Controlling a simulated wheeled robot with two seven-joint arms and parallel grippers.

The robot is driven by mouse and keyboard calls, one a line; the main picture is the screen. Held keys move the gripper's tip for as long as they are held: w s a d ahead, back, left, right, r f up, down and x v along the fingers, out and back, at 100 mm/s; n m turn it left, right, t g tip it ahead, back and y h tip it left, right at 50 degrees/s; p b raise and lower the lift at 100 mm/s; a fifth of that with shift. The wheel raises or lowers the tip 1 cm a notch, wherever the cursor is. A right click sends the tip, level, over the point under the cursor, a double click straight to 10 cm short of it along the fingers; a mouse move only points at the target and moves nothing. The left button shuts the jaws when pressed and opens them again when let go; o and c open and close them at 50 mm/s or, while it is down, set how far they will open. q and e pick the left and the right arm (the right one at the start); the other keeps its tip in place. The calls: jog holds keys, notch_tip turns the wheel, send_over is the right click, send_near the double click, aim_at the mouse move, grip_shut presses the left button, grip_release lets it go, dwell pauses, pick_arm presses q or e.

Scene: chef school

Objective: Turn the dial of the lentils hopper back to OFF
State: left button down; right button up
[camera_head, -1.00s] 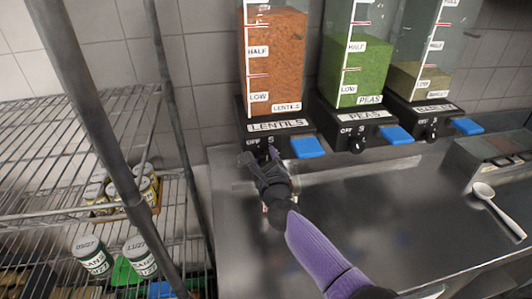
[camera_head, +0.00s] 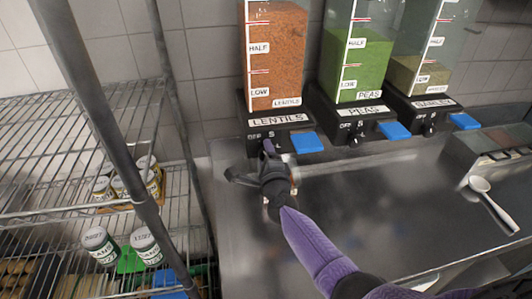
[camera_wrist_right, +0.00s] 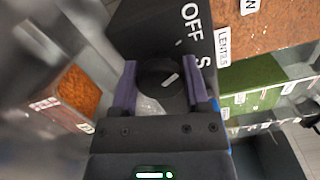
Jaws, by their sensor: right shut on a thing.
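The lentils hopper (camera_head: 276,60) stands at the back against the tiled wall, filled with orange-brown lentils. Its black base (camera_head: 262,120) has a LENTILS label and OFF and S marks. My right gripper (camera_head: 268,148) is at the front of this base and hides most of the dial in the head view. In the right wrist view the round black dial (camera_wrist_right: 158,78) sits between the purple fingers of my right gripper (camera_wrist_right: 160,88), which are shut on it. The dial's white mark slants up and right; its exact setting is hard to tell. My left gripper is not in view.
The peas hopper (camera_head: 352,60) and barley hopper (camera_head: 420,75) stand to the right, with blue tabs in front. The steel counter (camera_head: 380,210) is mostly clear, with a white spoon (camera_head: 492,205) at the right. A wire rack (camera_head: 70,150) with jars and cans is at the left.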

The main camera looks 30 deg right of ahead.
jog(key=shift+f, duration=0.15)
jog(key=o, duration=1.3)
jog(key=shift+s, duration=0.1)
jog(key=p+v, duration=0.2)
jog(key=v, duration=0.7)
jog(key=shift+s+a+p, duration=0.1)
jog(key=shift+s+p, duration=0.25)
jog(key=shift+s, duration=0.05)
